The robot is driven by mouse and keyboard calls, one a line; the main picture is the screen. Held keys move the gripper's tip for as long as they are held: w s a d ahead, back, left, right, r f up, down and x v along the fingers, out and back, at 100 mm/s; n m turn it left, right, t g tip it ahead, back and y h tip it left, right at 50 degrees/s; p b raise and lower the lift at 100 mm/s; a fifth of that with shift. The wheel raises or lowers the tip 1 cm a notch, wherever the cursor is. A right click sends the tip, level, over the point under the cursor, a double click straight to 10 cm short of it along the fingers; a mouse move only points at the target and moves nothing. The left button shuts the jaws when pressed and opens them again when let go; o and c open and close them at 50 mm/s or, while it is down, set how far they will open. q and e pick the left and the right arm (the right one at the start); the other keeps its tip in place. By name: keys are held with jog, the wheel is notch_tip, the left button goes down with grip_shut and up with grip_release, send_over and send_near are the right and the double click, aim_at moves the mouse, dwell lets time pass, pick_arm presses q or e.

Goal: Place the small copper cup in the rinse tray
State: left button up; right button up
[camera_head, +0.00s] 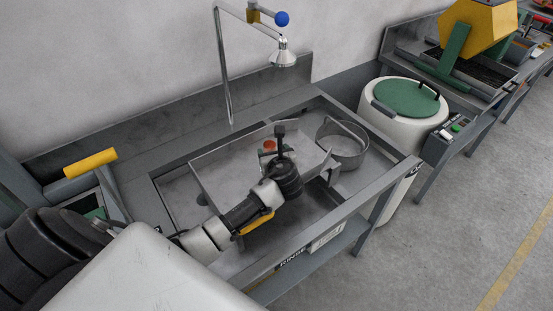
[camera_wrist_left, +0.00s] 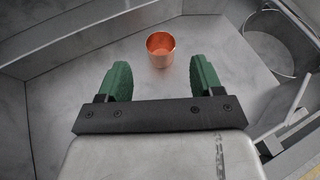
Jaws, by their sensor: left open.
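The small copper cup (camera_wrist_left: 160,49) stands upright on the grey metal floor of the rinse tray (camera_wrist_left: 60,110), near its back wall. In the head view only a small orange part of the cup (camera_head: 270,144) shows beyond my left gripper (camera_head: 268,154). The tray (camera_head: 225,160) is a basin in a bench whose front edge is marked RINSE. In the left wrist view my left gripper (camera_wrist_left: 163,78) is open, its two green fingers apart with nothing between them. The cup is just ahead of the fingertips, apart from them. My right gripper is not in view.
A round metal pot (camera_head: 343,155) with a handle stands right of the tray. A shower head (camera_head: 283,55) hangs above on a bent pipe. A white drum with a green lid (camera_head: 408,98) stands right of the bench. The tray floor around the cup is bare.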

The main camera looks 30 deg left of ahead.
pick_arm(q)
jog(key=v, duration=0.4)
jog(key=shift+s+d+r, duration=0.15)
jog(key=shift+s+d, duration=0.1)
jog(key=shift+d, duration=0.05)
